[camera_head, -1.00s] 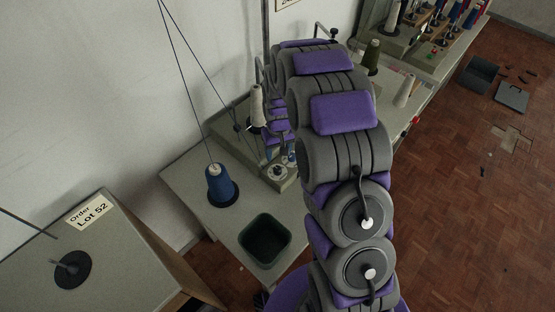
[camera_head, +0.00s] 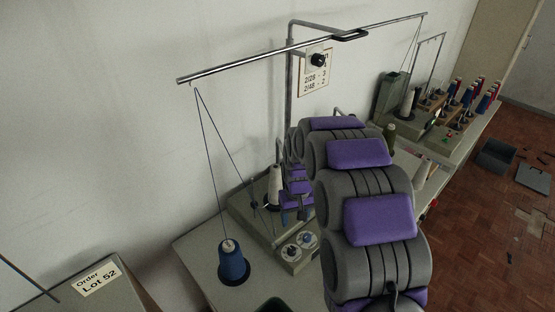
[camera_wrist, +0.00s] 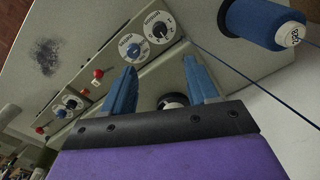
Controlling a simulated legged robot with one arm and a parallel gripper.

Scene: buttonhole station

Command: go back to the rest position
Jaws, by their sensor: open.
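My gripper (camera_wrist: 161,84) is open in the wrist view, with two blue fingers apart above a grey machine top. A dark round part with a pale centre (camera_wrist: 172,100) shows between the fingers, behind the gripper's black edge; I cannot tell whether it is touched. A blue thread cone (camera_wrist: 262,27) lies to the right of the fingers. Two white dials (camera_wrist: 160,27) are just beyond them. In the head view my arm reaches away over the bench, and its far end is near a white cone (camera_head: 274,185).
The blue cone (camera_head: 233,264) stands on the bench, its thread rising to a metal rail (camera_head: 300,46). A labelled grey surface (camera_head: 80,292) is at lower left. More machines with coloured spools (camera_head: 470,95) stand back right.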

